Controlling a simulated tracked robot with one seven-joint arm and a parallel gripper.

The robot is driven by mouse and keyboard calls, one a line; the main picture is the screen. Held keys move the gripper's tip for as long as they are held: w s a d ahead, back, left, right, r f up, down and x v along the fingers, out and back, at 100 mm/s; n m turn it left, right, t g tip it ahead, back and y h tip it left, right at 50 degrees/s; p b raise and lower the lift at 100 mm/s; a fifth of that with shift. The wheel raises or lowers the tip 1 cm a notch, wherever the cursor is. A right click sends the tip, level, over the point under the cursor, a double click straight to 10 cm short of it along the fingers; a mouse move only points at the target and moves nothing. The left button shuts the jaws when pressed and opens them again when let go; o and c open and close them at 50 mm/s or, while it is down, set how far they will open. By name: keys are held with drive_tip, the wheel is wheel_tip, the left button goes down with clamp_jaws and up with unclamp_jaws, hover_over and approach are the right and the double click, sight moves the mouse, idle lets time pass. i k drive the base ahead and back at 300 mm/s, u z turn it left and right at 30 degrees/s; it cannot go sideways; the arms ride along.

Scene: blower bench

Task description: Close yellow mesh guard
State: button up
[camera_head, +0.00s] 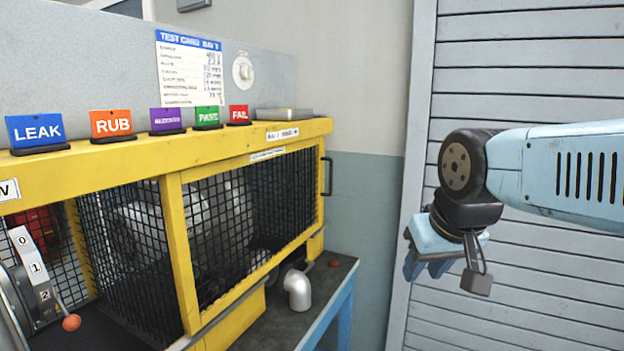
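The yellow mesh guard (172,240) is a yellow frame with black wire mesh on the bench at the left. Its front mesh panel (285,195) covers the right part, with a grey rounded machine behind it. A dark handle (328,177) stands at its right end. Further left, another mesh panel (130,255) runs back into the enclosure. I cannot tell which panel swings or how far it stands open. My gripper (428,268) hangs at the right, apart from the guard, its blue fingers pointing down. Whether the fingers are open or shut is unclear.
A lever panel marked 0, 1, 2 (36,270) and an orange knob (71,322) are at lower left. Coloured signs including LEAK (35,131) stand on the top ledge. A grey pipe elbow (298,288) sits on the bench. Space between guard and gripper looks clear.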

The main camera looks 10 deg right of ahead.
sight(195, 321)
drive_tip(key=i, duration=1)
drive_tip(key=u, duration=0.05)
